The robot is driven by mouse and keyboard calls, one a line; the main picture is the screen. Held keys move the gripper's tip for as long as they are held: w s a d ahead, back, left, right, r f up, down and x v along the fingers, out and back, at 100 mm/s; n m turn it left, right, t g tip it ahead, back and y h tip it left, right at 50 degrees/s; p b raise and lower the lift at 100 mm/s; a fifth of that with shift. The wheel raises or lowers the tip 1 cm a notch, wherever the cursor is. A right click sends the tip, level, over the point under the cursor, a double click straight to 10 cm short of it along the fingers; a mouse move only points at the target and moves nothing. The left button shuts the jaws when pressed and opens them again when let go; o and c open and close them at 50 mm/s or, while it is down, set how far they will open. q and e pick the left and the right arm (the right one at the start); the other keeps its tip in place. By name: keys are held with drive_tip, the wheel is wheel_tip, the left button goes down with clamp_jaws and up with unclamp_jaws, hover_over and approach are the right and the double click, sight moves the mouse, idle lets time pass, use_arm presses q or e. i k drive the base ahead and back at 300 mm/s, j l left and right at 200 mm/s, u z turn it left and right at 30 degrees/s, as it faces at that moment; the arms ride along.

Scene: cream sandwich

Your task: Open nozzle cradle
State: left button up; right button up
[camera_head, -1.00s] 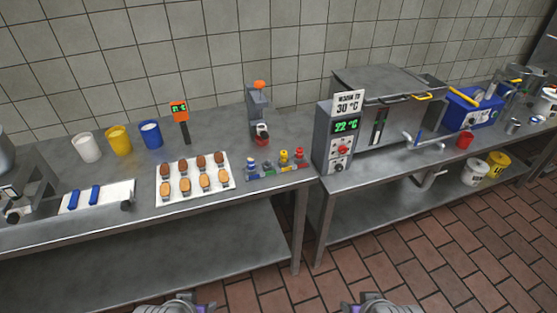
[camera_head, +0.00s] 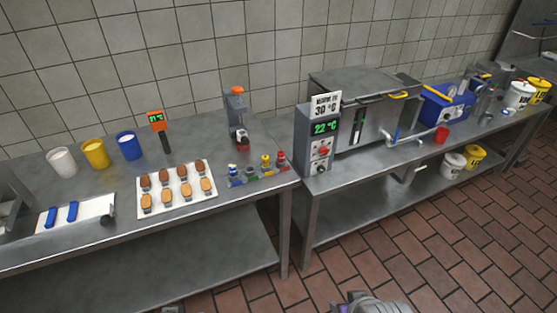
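A row of small nozzles with blue, yellow and red parts stands in a low rack (camera_head: 258,175) near the right front of the left table. Behind it is a small grey upright stand (camera_head: 238,120) with an orange top and a red part at its foot. I cannot tell for sure which of these is the nozzle cradle, or whether it is open or shut. Only grey and purple parts of my arms show at the bottom edge, far in front of the tables. The fingers of both grippers are out of view.
A tray (camera_head: 142,213) of brown and tan biscuits lies left of the rack. White, yellow and blue cups (camera_head: 128,147) stand behind it. A warmer (camera_head: 322,140) reading 22 °C is on the right table. The tiled floor (camera_head: 400,260) in front is clear.

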sight(242, 136)
drive_tip(key=i+j, duration=0.45)
drive_tip(key=j, duration=0.15)
drive_tip(key=i+j, duration=0.45)
drive_tip(key=j, duration=0.15)
